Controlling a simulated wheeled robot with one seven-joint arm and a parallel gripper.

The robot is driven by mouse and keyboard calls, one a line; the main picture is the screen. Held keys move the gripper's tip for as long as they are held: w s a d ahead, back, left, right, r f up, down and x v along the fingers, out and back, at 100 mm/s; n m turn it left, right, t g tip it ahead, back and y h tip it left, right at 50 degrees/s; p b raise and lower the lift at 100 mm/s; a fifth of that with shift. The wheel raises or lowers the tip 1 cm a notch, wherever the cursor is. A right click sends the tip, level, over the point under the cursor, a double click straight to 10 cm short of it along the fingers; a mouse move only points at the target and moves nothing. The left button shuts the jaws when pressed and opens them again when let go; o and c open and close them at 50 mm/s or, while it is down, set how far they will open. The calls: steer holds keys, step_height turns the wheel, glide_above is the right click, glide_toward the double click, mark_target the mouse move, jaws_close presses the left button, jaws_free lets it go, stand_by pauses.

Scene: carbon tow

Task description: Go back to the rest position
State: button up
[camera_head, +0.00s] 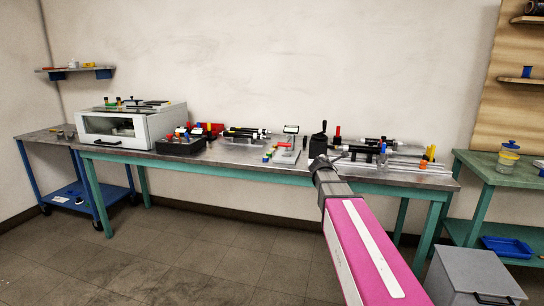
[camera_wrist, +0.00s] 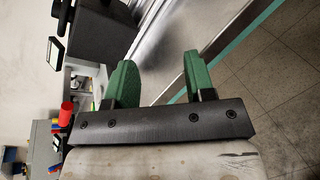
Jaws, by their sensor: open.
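My gripper (camera_head: 322,160) is at the end of my outstretched pink arm, near the front edge of the long workbench (camera_head: 230,152) in the head view. The fingers are too small there to tell apart. In the wrist view my gripper (camera_wrist: 158,60) shows two green fingers standing well apart, with nothing between them. Behind them are the grey bench top and its green front edge (camera_wrist: 232,35), with the floor to the right. A dark block (camera_wrist: 103,28) lies beyond the left finger, and I cannot tell whether they touch.
The bench carries a white box-shaped machine (camera_head: 131,125), a black tray (camera_head: 181,145) and several rods and fixtures. A green side table (camera_head: 505,170) stands at right, a grey cabinet (camera_head: 475,275) below it. A blue cart (camera_head: 80,190) stands at left. Floor (camera_head: 190,255) before the bench is clear.

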steer(key=s+f+m+g+y, duration=0.1)
steer(key=s+f+m+g, duration=0.5)
steer(key=s+f+m, duration=0.7)
steer(key=s+a+f+m+g+y, duration=0.2)
steer(key=s+f+m, duration=0.3)
steer(key=s, duration=0.5)
steer(key=s+a+f+m+g+y, duration=0.3)
steer(key=s+a+f+m+g, duration=0.1)
steer(key=s+f, duration=0.6)
steer(key=shift+a+m+g, duration=0.35)
steer(key=shift+m+g, duration=0.05)
steer(key=shift+g, duration=0.1)
